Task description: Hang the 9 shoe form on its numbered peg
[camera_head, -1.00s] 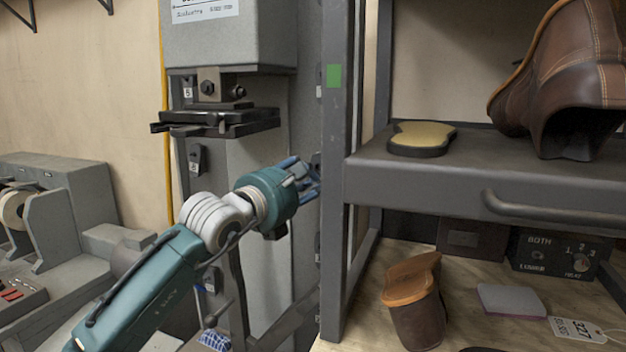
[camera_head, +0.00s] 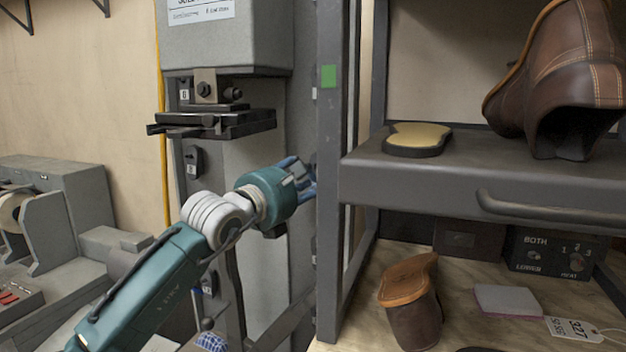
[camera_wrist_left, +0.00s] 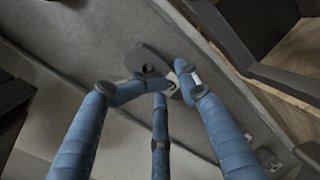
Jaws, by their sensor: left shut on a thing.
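My left gripper (camera_head: 306,178) is at the side of the grey machine column, close to the shelf's upright post. Its fingertips are partly hidden behind that post in the head view. In the left wrist view, the blue fingers of the gripper (camera_wrist_left: 155,88) are shut on a small flat dark-grey piece with a round hole, likely the shoe form (camera_wrist_left: 148,58). Its number cannot be read. A dark form (camera_head: 194,158) with a small number tag hangs on the front of the column. No tag reading 9 can be made out. My right gripper is not in view.
The shelf post (camera_head: 329,200) stands right beside the gripper. The shelf (camera_head: 440,172) bears a brown boot (camera_head: 570,80) and a sole (camera_head: 418,138). Below are a brown shoe piece (camera_head: 410,300), a pad (camera_head: 507,301) and a control box (camera_head: 550,255). A clamp (camera_head: 215,123) juts from the column.

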